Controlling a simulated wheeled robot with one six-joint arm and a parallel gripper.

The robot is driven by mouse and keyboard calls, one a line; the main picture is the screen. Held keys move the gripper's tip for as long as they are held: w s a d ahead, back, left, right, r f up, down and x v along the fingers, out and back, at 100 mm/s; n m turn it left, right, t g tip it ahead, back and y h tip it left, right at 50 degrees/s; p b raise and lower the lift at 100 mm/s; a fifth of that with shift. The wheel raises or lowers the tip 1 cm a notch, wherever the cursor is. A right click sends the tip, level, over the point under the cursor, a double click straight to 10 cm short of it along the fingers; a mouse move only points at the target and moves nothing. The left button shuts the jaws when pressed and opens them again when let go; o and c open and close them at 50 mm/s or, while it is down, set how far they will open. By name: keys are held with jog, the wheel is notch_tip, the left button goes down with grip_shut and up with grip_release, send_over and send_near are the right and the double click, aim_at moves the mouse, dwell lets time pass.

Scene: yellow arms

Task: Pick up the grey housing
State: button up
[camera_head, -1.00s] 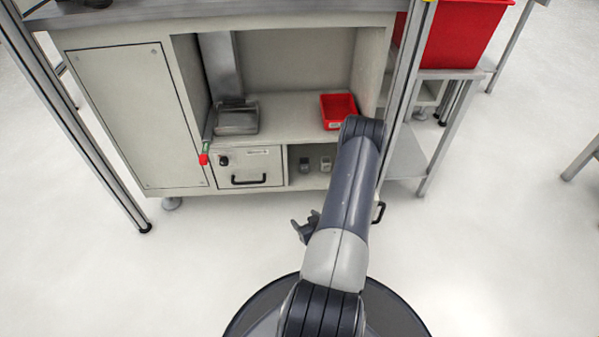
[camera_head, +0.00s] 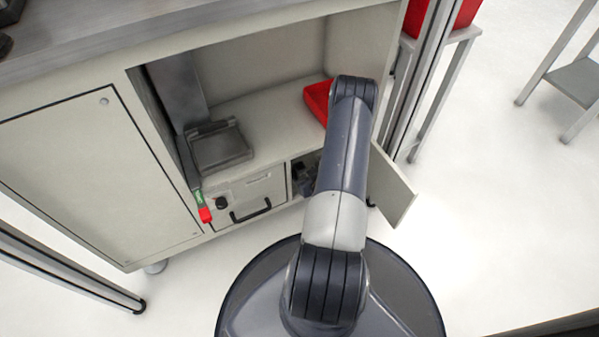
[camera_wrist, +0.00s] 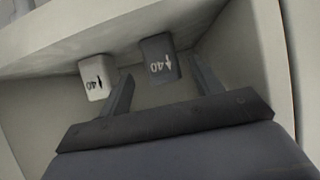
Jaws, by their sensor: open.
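The grey housing (camera_wrist: 159,58) is a small dark grey block marked 40 with an arrow, in the wrist view. A paler, whitish housing (camera_wrist: 96,78) with the same mark is to its left. My gripper (camera_wrist: 162,66) is open, and its fingers reach toward the grey housing, which appears between their tips. I cannot tell how much depth separates them. The left finger lies between the two housings in the picture. In the head view my gripper (camera_head: 305,173) is at the low open compartment, partly behind my arm; the housings cannot be made out there.
The compartment walls (camera_wrist: 235,50) are close around my gripper. An open door (camera_head: 391,187) stands right of my arm. A closed drawer (camera_head: 245,197) with a black handle is left of the compartment. A red bin (camera_head: 317,98) and a grey tray (camera_head: 219,148) are on the shelf above.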

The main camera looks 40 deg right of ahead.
aim_at(302, 172)
jog(key=b+x, duration=0.1)
jog(key=x, duration=0.1)
jog(key=b+x, duration=0.1)
jog(key=x, duration=0.1)
jog(key=shift+a, duration=0.25)
jog(key=shift+w+d+f, duration=0.1)
jog(key=shift+w, duration=0.3)
jog(key=shift+c, duration=0.2)
jog(key=c, duration=1)
